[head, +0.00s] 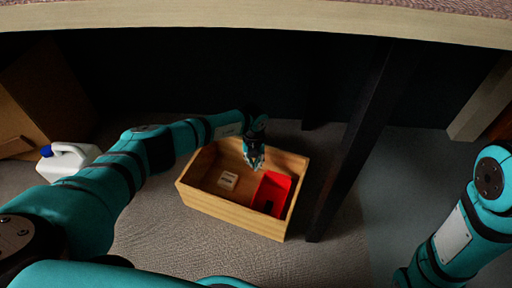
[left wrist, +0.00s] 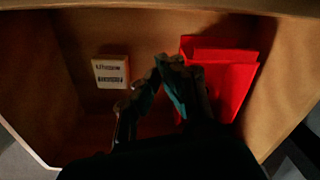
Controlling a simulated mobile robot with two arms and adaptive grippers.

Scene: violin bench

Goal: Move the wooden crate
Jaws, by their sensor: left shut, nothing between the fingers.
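The wooden crate (head: 230,208) stands on the floor under the bench. It is open at the top and holds a red tray (head: 272,192) at its right and a small white labelled box (head: 228,180) near its middle. My left gripper (head: 255,164) is over the crate's far part, shut and empty. In the left wrist view the gripper (left wrist: 160,75) points into the crate (left wrist: 150,32), between the white box (left wrist: 111,71) and the red tray (left wrist: 228,82). I cannot tell whether it touches the crate. My right gripper is not in view.
The bench top edge (head: 250,22) runs across above. A dark bench leg (head: 350,150) stands close to the crate's right. A white jug with a blue cap (head: 70,160) and a cardboard box (head: 42,95) are at the left. The floor (head: 200,250) in front is clear.

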